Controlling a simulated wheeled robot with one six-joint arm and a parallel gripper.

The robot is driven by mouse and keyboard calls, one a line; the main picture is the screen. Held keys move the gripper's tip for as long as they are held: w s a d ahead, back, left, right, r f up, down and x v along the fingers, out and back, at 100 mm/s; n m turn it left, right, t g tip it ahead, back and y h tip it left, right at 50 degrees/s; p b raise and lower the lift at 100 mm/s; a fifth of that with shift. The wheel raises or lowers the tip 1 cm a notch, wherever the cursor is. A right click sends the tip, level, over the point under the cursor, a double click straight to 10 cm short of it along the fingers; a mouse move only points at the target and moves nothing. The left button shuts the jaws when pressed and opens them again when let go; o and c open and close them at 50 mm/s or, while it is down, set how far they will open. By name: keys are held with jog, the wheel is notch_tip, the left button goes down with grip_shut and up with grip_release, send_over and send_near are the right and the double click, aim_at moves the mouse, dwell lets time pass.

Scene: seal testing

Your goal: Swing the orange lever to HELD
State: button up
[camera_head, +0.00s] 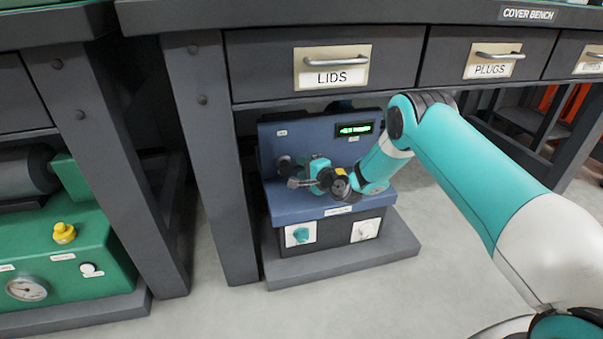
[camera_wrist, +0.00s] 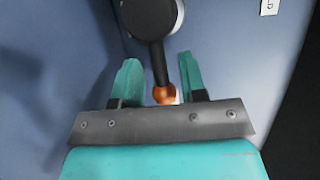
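The lever shows in the wrist view as a dark arm (camera_wrist: 157,60) running down from a round dark hub (camera_wrist: 150,16) to an orange knob (camera_wrist: 165,94). My gripper (camera_wrist: 159,66) is open, with one teal finger on each side of the lever. The knob sits between the fingers near their base, closer to the right finger; a gap shows on the left. In the head view my gripper (camera_head: 296,183) is at the front of the blue test unit (camera_head: 300,207). The orange knob cannot be made out there, and any HELD mark is unreadable.
The unit has a green-lit display (camera_head: 355,129), and a teal knob (camera_head: 300,235) and a white knob (camera_head: 367,229) below. It stands under a bench with a LIDS drawer (camera_head: 265,62) close above my arm. A bench leg (camera_head: 215,150) stands left; a green machine (camera_head: 85,245) is farther left.

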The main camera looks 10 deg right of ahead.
jog(key=shift+w+a+f, duration=0.1)
jog(key=shift+w+a, duration=0.15)
jog(key=shift+w, duration=0.45)
grip_shut()
